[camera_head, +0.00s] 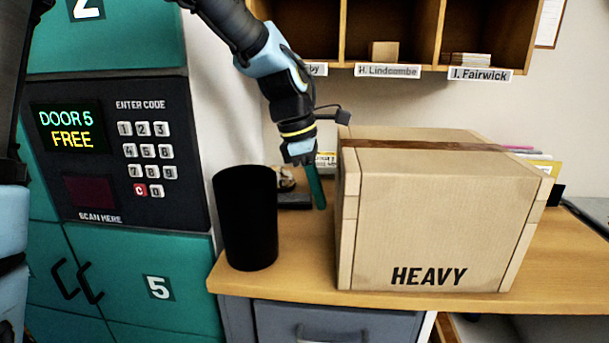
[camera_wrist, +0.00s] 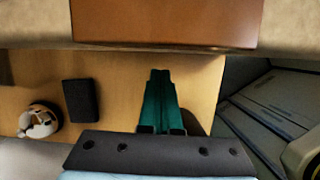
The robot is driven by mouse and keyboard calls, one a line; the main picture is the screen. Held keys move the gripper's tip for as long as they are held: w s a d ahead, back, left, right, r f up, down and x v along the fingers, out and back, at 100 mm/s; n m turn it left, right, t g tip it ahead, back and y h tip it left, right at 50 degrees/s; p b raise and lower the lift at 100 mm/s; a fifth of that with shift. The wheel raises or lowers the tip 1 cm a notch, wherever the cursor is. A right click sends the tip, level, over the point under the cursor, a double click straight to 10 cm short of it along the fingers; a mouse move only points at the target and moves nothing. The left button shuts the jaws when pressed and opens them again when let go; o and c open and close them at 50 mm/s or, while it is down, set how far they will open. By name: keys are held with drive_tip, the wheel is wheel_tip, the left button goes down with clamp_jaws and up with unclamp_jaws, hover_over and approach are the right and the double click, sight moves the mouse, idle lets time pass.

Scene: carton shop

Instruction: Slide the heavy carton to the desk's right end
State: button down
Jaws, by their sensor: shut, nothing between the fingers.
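The heavy carton (camera_head: 437,215) is a large brown box marked HEAVY, with a brown tape strip across its top. It stands upright on the wooden desk (camera_head: 300,275), right of the desk's left end. My gripper (camera_head: 319,203) points down just left of the carton's left side, its teal fingers shut and empty. I cannot tell whether the fingers touch the carton. The desk's right end is not clearly seen behind the carton.
A black bin (camera_head: 246,218) stands on the desk's left end, close to my gripper. A small figure (camera_wrist: 39,121) and a dark block (camera_wrist: 81,100) lie behind. Teal lockers (camera_head: 150,262) stand at left, and pigeonholes (camera_head: 395,70) hang above. Bare desk (camera_head: 575,255) shows right of the carton.

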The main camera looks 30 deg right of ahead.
drive_tip(key=shift+s+d, duration=0.6)
drive_tip(key=shift+d, duration=0.1)
